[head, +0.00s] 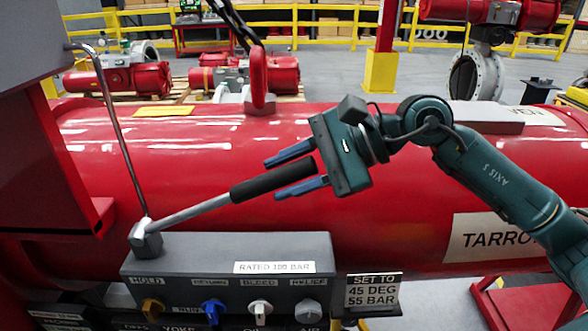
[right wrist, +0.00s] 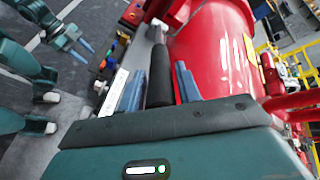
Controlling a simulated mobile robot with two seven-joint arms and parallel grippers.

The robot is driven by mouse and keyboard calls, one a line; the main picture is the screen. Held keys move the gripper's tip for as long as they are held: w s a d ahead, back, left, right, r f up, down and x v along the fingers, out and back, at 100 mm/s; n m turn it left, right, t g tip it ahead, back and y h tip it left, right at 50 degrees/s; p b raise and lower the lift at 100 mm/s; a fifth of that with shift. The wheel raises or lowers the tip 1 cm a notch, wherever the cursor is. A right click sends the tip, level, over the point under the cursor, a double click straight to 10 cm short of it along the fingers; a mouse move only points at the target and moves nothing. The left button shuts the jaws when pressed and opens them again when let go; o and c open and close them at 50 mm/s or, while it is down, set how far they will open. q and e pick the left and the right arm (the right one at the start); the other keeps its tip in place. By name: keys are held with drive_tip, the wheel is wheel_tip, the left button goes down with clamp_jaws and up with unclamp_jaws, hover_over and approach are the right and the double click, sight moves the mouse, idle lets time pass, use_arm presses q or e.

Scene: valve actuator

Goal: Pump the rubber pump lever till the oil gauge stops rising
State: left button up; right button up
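The pump lever is a grey metal rod (head: 185,214) with a black rubber grip (head: 245,186). It slants up to the right from a pivot block (head: 146,238) on the dark grey pump box (head: 215,265). My right gripper (head: 273,179) is open, with its two blue fingers on either side of the grip's upper end. In the right wrist view the black grip (right wrist: 160,78) lies between the fingers, with small gaps visible beside it. My left gripper (right wrist: 82,51) shows small in the right wrist view, its fingers apart and empty. I cannot make out an oil gauge.
A brown knob (head: 152,308), a blue knob (head: 213,310), a white one (head: 260,309) and a grey one (head: 308,311) line the box front. A sign reads 45 DEG 55 BAR (head: 373,291). A large red cylinder (head: 400,200) lies behind; a thin pipe (head: 118,135) rises left.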

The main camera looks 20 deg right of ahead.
use_arm(q)
drive_tip(key=b, duration=0.2)
drive_tip(key=d+b, duration=0.1)
drive_tip(key=b, duration=0.1)
drive_tip(key=shift+w+d+f+m+t+h, duration=0.2)
drive_tip(key=shift+w+d+m+t+h, duration=0.1)
drive_tip(key=shift+t+h, duration=0.1)
use_arm(e)
drive_tip(key=v, duration=1.3)
use_arm(q)
drive_tip(key=shift+s+a, duration=0.1)
drive_tip(key=shift+a, duration=0.05)
use_arm(e)
drive_tip(key=shift+s+d, duration=0.1)
